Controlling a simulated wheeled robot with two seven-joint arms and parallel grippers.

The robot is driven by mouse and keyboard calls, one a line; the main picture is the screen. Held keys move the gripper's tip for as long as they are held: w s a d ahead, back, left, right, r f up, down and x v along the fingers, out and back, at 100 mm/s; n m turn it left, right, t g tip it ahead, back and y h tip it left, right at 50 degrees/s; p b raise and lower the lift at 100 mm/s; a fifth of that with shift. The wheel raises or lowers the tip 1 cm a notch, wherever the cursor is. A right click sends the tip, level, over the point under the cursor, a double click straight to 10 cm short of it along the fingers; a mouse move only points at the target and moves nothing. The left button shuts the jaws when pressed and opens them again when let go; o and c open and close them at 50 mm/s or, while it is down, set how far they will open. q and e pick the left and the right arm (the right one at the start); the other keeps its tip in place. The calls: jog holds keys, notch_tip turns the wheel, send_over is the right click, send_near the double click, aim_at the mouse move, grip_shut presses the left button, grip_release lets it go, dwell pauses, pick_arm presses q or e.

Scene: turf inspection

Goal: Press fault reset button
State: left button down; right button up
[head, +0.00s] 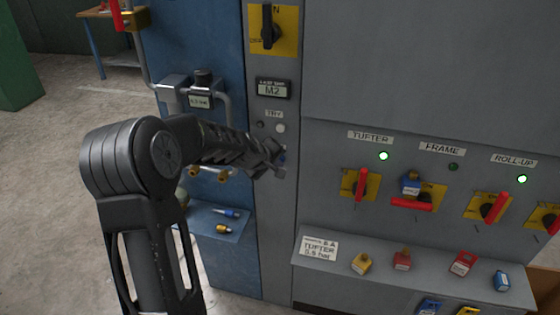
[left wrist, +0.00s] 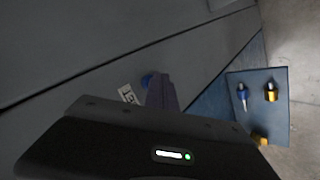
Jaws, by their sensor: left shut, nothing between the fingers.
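A small blue button (head: 283,154) shows on the narrow grey panel strip, mostly hidden behind my left gripper (head: 277,160). The button also shows in the left wrist view (left wrist: 147,79), beside the tip of my shut fingers (left wrist: 162,92), with a white label (left wrist: 128,94) next to it, too small to read. My left gripper is shut and empty, its tip at the strip right by the blue button. I cannot tell whether it touches the button. My right gripper is not in view.
Above are a display reading M2 (head: 272,89), a small pale button (head: 280,128) and a yellow-backed black switch (head: 267,27). Red-handled switches (head: 361,184) line the right panel. Several padlocks (head: 402,259) lie on the ledge below. A blue shelf (head: 213,217) holds small items.

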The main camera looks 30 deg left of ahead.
pick_arm(q)
jog(key=shift+s+d, duration=0.2)
jog(key=shift+s, duration=0.35)
jog(key=shift+s, duration=0.15)
jog(key=s, duration=0.1)
jog(key=s+d+b, duration=0.1)
jog(key=s, duration=0.2)
jog(key=shift+s+d, duration=0.25)
jog(key=shift+d, duration=0.1)
dwell(0.6)
